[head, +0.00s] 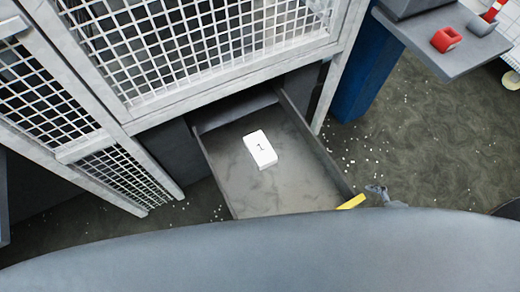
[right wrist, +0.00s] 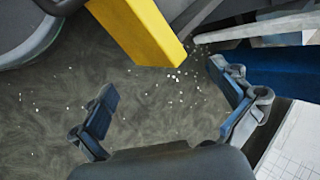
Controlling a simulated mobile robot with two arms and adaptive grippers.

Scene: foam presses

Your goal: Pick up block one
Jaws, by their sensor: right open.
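Block one (head: 262,151), a white block with a dark mark on its top, lies in an open grey drawer (head: 290,178) in the head view. My right gripper (head: 377,191) is only partly seen there, just right of the drawer's yellow handle (head: 351,202) and away from the block. In the right wrist view my right gripper (right wrist: 168,108) is open with nothing between its fingers. The yellow handle (right wrist: 143,32) is beyond the fingers in that view, and the block is not seen there. My left gripper is not in view.
A white mesh cage (head: 200,45) stands above and behind the drawer. A blue post (head: 366,75) is to its right, near a grey shelf (head: 440,40) with a red object (head: 446,39). White bits are scattered on the dark floor (head: 420,140).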

